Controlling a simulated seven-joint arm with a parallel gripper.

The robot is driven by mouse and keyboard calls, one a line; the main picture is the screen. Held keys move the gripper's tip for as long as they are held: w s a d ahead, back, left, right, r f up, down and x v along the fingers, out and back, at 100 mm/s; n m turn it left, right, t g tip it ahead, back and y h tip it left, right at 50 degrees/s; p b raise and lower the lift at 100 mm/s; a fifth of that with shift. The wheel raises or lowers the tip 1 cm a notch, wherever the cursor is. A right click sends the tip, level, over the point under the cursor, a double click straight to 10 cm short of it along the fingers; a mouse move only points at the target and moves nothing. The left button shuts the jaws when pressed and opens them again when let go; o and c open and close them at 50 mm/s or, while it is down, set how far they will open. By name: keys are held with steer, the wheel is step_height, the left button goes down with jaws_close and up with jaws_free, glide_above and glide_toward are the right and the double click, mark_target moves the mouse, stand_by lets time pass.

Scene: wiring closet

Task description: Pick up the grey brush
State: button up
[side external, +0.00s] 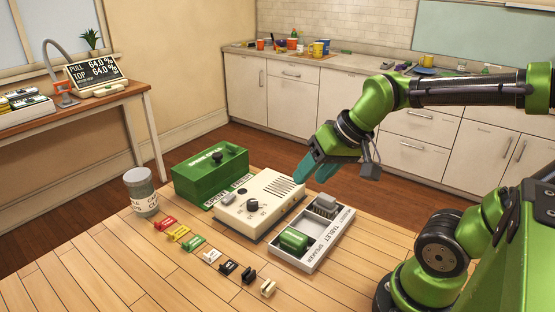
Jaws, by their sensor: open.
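A small grey ridged object (325,205), which looks like the grey brush, sits in the far right compartment of the white tray (322,257) on the wooden table. Its bristles are too small to make out. My gripper (311,175) has teal fingers that point down and left. It is open and empty, above and slightly left of the grey object in the picture, near the back right corner of the cream box.
A green cylinder (293,240) lies in the tray's near part. The cream box with knobs (258,207) and a green box (210,178) stand left of it. A jar (141,192) and several coloured clips (197,243) are on the table. The front left tabletop is clear.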

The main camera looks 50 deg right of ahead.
steer(key=w+d+f+g+h, duration=0.1)
steer(key=w+d+f+g, duration=0.1)
steer(key=d, duration=0.3)
steer(key=w+d+f+g, duration=0.1)
steer(key=w+d, duration=0.2)
steer(key=d, duration=0.2)
steer(key=n+g, duration=0.3)
steer(key=n, duration=0.2)
glide_above(327, 197)
steer(key=w, duration=0.1)
step_height(327, 197, down, 2)
step_height(327, 197, down, 11)
steer(key=shift+r, duration=0.1)
steer(key=shift+m, duration=0.3)
steer(key=f, duration=0.2)
steer(key=s+f, duration=0.1)
steer(key=f, duration=0.1)
steer(key=shift+f, duration=0.3)
steer(key=shift+w+f, duration=0.1)
steer(key=shift+f, duration=0.4)
steer(key=c, duration=0.7)
steer(key=shift+r, duration=0.1)
step_height(327, 197, up, 10)
